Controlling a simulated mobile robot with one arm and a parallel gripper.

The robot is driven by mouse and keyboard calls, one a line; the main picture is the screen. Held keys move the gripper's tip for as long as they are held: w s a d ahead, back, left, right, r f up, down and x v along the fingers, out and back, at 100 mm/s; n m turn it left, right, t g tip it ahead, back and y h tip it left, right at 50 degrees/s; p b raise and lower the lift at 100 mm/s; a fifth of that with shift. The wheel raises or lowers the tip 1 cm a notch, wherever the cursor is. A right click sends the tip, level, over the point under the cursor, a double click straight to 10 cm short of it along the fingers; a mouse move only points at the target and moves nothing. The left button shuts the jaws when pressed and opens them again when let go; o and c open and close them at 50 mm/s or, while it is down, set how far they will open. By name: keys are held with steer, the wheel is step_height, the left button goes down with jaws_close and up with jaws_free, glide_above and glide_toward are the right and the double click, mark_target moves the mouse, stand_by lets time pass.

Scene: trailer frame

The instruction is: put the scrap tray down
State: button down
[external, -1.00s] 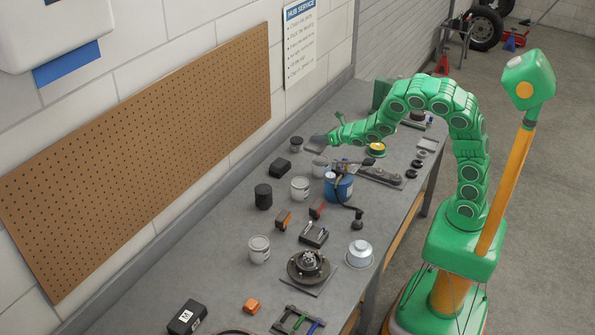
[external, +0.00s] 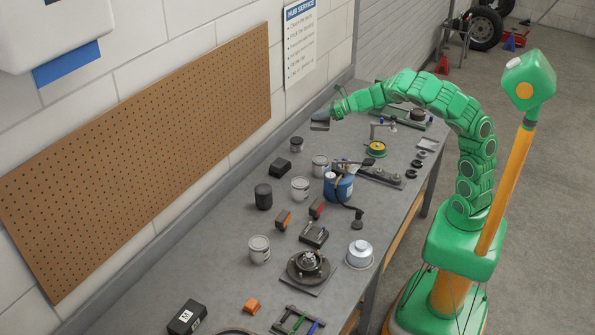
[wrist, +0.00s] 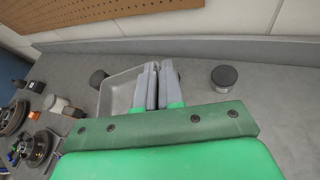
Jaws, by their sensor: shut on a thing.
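The scrap tray is a shallow grey metal tray (external: 320,125), out at the end of my arm near the back of the bench in the external view. In the wrist view the tray (wrist: 118,92) lies to the left of my fingers, with its open inside showing and nothing seen in it. My gripper (wrist: 154,72) is shut on the tray's right wall; it also shows in the external view (external: 332,112). The tray appears held above the bench, but the exact gap is hard to tell. Its near side is hidden by my gripper.
The grey bench (external: 222,222) runs along the wall. In the wrist view a dark round tin (wrist: 224,76) stands to the right and a black object (wrist: 98,78) shows beside the tray's left edge. Bare bench lies between the tin and the wall ledge.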

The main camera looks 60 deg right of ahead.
steer(key=s+d+f+n+g+y, duration=0.2)
steer(key=s+f+n+g+y, duration=0.15)
steer(key=s+f, duration=0.35)
steer(key=shift+t+y, duration=0.25)
steer(key=shift+t, duration=0.2)
steer(key=shift+s+f, duration=0.25)
steer(key=shift+f, duration=2.5)
steer(key=shift+s+f, duration=0.2)
steer(key=shift+f, duration=2.55)
steer(key=shift+s+f, duration=0.25)
steer(key=shift+f, duration=2.5)
steer(key=shift+f, duration=0.15)
steer(key=c, duration=1.3)
jaws_free()
